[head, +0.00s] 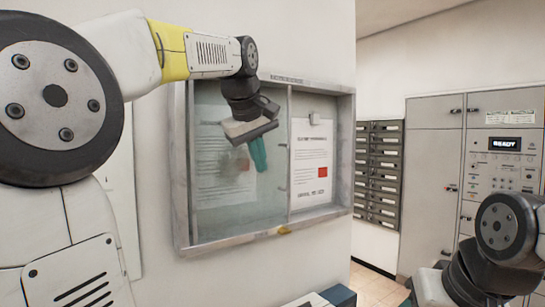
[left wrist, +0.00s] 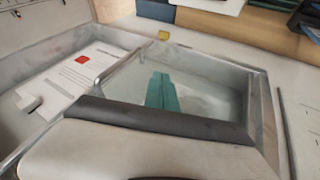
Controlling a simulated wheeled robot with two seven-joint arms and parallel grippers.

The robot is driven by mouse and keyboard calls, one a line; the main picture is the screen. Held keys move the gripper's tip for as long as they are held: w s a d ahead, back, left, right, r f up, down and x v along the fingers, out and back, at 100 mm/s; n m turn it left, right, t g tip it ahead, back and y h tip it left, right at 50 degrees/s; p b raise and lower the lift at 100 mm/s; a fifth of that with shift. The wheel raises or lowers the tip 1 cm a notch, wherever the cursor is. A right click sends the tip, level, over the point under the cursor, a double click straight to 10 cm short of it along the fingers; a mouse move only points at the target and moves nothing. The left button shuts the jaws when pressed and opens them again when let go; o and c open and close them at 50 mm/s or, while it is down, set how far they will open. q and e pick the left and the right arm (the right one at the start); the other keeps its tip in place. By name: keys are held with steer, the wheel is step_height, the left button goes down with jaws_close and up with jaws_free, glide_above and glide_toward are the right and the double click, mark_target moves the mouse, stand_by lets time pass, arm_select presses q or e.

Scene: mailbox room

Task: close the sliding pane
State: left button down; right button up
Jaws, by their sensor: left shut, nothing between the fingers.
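A grey-framed notice case (head: 183,215) hangs on the wall. Its sliding glass pane (head: 225,205) covers the left half, with a paper blurred behind it. The right half shows a clear notice with a red square (head: 323,172). My left gripper (head: 259,153), with teal fingers, is shut and empty in front of the pane near its right edge. The left wrist view shows the fingers (left wrist: 162,92) over the glass (left wrist: 215,95); whether they touch it I cannot tell. My right gripper (head: 410,298) is only partly in view at the lower right, fingers mostly cut off.
A yellow tag (head: 285,230) sits on the case's lower frame; it also shows in the left wrist view (left wrist: 164,35). Dark mail slots (head: 378,175) and a grey cabinet with a READY display (head: 504,143) stand to the right.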

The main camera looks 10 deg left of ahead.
mark_target(278, 180)
arm_select(q)
steer(key=x, duration=0.6)
steer(key=shift+s, duration=0.1)
steer(key=w+d, duration=0.2)
steer(key=shift+w+d+f, duration=0.25)
steer(key=shift+w+f, duration=0.1)
steer(key=shift+d, duration=0.15)
steer(key=shift+w, duration=0.1)
